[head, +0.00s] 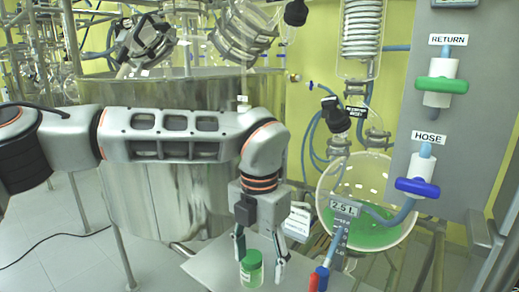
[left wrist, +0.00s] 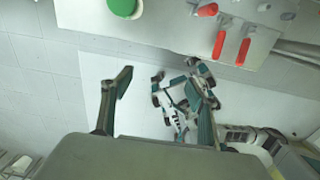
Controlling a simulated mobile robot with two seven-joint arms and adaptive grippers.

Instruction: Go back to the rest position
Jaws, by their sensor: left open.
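My left gripper (head: 261,252) points down over the grey table, with its two fingers spread apart. In the left wrist view the open fingers (left wrist: 160,95) hold nothing. A small jar with a green lid and green contents (head: 251,268) stands on the table in front of the fingers. In the left wrist view a round green lid (left wrist: 123,6) shows at the top edge, outside the fingers. A white, teal and black gripper-like shape (left wrist: 180,100) shows beyond the fingers in that view; it looks like my right gripper, but its finger state is unclear. The head view does not show my right gripper.
A round glass vessel with green liquid (head: 368,205) hangs at right, beside the blue-handled HOSE valve (head: 418,187) and green-handled RETURN valve (head: 441,85). A large steel vessel (head: 150,195) stands behind my left arm. Red handles (left wrist: 219,44) show in the wrist view.

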